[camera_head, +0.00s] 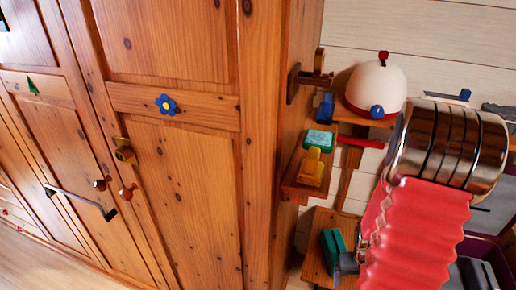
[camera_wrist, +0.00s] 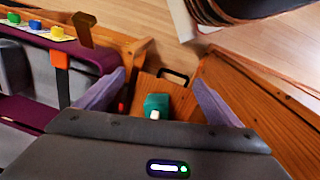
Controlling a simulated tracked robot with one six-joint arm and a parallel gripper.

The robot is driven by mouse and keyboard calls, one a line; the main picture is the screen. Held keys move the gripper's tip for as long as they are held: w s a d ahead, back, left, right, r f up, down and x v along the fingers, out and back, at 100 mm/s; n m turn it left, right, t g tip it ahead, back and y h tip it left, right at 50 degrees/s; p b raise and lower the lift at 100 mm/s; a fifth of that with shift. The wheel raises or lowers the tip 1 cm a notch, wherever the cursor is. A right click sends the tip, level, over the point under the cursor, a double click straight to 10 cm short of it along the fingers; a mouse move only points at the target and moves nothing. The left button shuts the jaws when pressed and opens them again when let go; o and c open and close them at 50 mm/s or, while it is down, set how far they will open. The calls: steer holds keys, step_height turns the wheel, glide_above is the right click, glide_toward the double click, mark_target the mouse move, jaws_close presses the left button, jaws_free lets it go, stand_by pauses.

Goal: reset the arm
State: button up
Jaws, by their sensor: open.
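My gripper (camera_wrist: 158,76) is open in the wrist view, its two purple-grey fingers spread wide apart. Nothing is held between them. Beyond the fingers, a teal block with a white end (camera_wrist: 157,105) rests on a wooden shelf. In the head view my arm, with a red ribbed sleeve and a shiny metal joint, fills the right side. The gripper's fingers are not clearly visible there.
A wooden wardrobe (camera_head: 185,165) fills the left of the head view. Small wooden shelves hold a green box (camera_head: 318,139), a yellow object (camera_head: 311,168) and a cream dome (camera_head: 376,84). A lower shelf holds a teal-green block (camera_head: 333,251). Open floor (camera_wrist: 145,25) shows in the wrist view.

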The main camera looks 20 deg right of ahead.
steer(key=w+a+r+n+t, duration=0.1)
steer(key=a+r+n+t, duration=0.2)
steer(key=a+r, duration=1.2)
steer(key=w+a+r+n+t+y, duration=0.1)
steer(key=w+a+r+n+t, duration=0.1)
steer(key=a+r, duration=1.3)
steer(key=shift+w+r+n+t, duration=0.2)
steer(key=shift+r+n+t, duration=0.25)
steer(key=shift+r, duration=1.45)
